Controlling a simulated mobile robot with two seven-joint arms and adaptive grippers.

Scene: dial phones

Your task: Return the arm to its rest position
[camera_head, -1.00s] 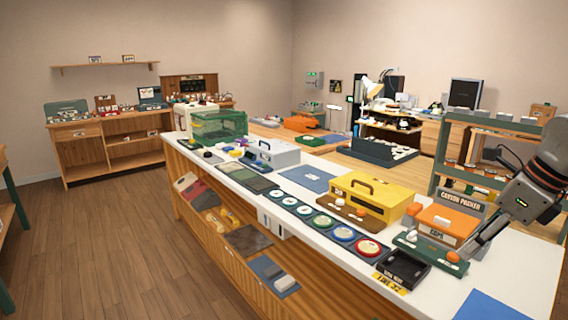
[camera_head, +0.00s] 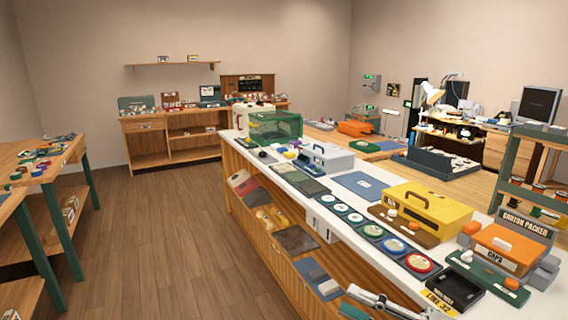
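My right gripper (camera_head: 352,298) shows at the bottom edge, right of centre. Its pale grey links lie in front of the long counter's (camera_head: 408,272) near side, and the rest is cut off by the frame. Whether its fingers are apart or together is unclear. No object shows in it. My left gripper is not in view.
The counter holds a black tray (camera_head: 454,291), an orange box (camera_head: 506,247), a yellow case (camera_head: 427,207), several round coloured dials and a green clear bin (camera_head: 275,127). Wooden benches (camera_head: 45,172) stand at the left. The wooden floor (camera_head: 160,235) between is clear.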

